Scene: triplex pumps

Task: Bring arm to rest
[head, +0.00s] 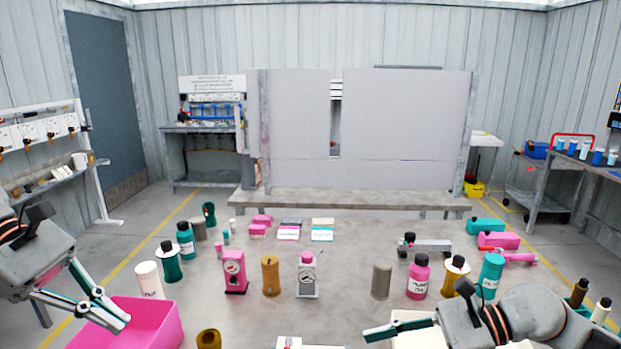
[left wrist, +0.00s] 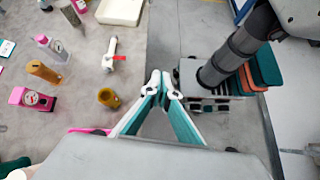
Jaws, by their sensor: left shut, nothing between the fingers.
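My left gripper (head: 122,318) hangs over the pink bin (head: 160,318) at the lower left of the head view. Its fingers are shut with nothing between them. In the left wrist view its fingertips (left wrist: 164,84) meet over the grey table edge, and a strip of the pink bin shows beside them. My right gripper (head: 375,333) is at the bottom right of the head view, low by a pale tray (head: 404,319). Only part of its fingers shows, so its opening is unclear.
A brown cup (head: 208,339) stands right of the bin. A white tool with a red part (left wrist: 112,56) lies near it.

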